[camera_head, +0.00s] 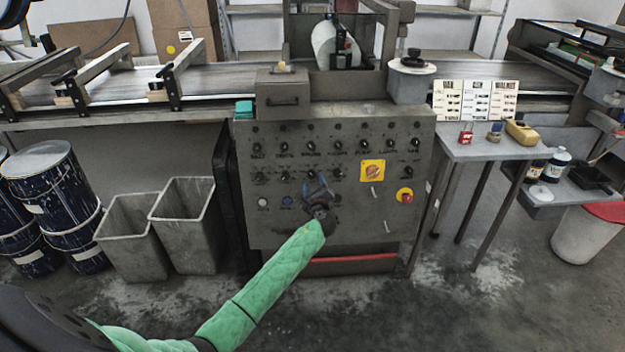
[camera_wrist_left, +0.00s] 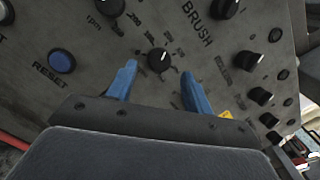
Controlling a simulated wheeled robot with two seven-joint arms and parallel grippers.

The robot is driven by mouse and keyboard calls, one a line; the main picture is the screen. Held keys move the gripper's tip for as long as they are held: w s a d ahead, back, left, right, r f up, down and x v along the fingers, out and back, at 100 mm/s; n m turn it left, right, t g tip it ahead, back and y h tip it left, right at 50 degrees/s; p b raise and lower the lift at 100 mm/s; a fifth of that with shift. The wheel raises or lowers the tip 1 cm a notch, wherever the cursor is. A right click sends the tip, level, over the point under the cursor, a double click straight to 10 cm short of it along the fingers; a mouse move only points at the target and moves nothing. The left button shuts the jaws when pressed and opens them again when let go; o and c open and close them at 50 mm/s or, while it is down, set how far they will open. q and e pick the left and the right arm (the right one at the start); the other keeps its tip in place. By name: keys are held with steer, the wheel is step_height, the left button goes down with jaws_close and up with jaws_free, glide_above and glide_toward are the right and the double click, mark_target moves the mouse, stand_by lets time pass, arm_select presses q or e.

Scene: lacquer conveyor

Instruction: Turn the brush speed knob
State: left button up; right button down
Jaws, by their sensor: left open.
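The grey control panel (camera_head: 345,225) carries rows of black knobs. In the left wrist view, a small black knob (camera_wrist_left: 159,60) with a white pointer and a number scale around it sits below the BRUSH label; it looks like the brush speed knob. My left gripper (camera_head: 318,192) reaches up to the panel's lower middle. In the left wrist view its two blue fingers (camera_wrist_left: 158,76) are open, one to each side of the knob, with a gap on both sides. Whether the fingertips reach the knob's depth I cannot tell. In the head view the gripper hides this knob. My right gripper is not in view.
Near the fingers are the blue RESET button (camera_wrist_left: 62,61), a larger knob (camera_wrist_left: 223,8) above and several knobs to the right. A yellow switch plate (camera_head: 372,171) and a red stop button (camera_head: 404,195) are on the panel's right. Grey bins (camera_head: 186,225) stand left.

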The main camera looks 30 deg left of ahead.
mark_target(312, 176)
arm_select(q)
steer(key=shift+x, duration=1.75)
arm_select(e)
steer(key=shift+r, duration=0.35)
